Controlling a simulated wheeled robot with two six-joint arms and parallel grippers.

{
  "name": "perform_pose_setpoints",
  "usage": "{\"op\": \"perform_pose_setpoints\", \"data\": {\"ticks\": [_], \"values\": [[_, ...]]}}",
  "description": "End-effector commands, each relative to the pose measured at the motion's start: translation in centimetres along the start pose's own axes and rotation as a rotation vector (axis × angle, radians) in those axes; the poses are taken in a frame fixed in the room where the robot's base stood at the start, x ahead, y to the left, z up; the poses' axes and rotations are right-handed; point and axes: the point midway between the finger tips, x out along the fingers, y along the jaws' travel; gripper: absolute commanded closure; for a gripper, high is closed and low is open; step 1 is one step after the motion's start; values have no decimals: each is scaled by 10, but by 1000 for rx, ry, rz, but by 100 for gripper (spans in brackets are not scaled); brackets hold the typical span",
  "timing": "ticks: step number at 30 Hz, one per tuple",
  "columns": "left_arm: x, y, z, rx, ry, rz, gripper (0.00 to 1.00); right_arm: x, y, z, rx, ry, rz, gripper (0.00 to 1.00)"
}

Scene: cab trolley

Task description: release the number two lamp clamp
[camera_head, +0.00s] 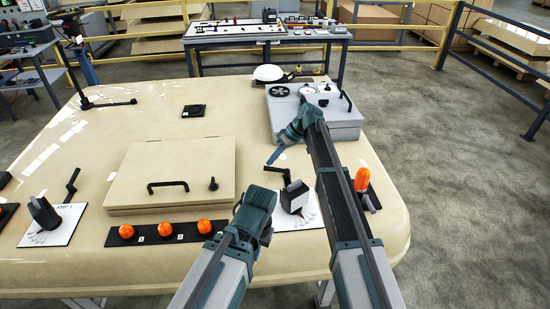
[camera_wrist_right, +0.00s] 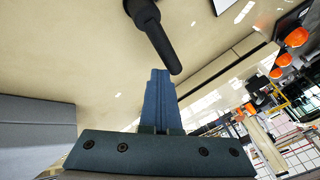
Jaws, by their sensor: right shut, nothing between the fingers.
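A lever clamp with a black handle (camera_head: 290,181) stands on a white plate (camera_head: 306,215) at the table's front right; any number on it is hidden or unreadable. My right gripper (camera_head: 274,156) is above and behind this clamp, its blue fingers shut and empty. In the right wrist view, the shut fingers (camera_wrist_right: 160,85) are close to the tip of a black handle (camera_wrist_right: 157,38); I cannot tell if they touch. My left gripper (camera_head: 257,213) is left of the clamp, its fingertips hidden. A similar clamp (camera_head: 45,212) on a plate reading "AMP 1" stands far left.
Three orange lamps (camera_head: 165,229) sit on a black strip in front of a beige lidded box (camera_head: 172,168). A grey case (camera_head: 340,125) stands behind my right arm. An orange lamp (camera_head: 362,178) is at the right edge. The table (camera_head: 150,115) is mostly clear behind the box.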

Motion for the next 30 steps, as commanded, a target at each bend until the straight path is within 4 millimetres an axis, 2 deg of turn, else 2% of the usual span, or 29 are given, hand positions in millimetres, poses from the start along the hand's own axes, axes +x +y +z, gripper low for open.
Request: {"op": "perform_pose_setpoints", "data": {"ticks": [9, 30], "values": [[0, 0, 0, 0, 0, 0, 100, 2, -7, 2, -1, 0, -1, 100], [0, 0, 0, 0, 0, 0, 100, 3, -8, 2, -1, 0, -1, 100]]}}
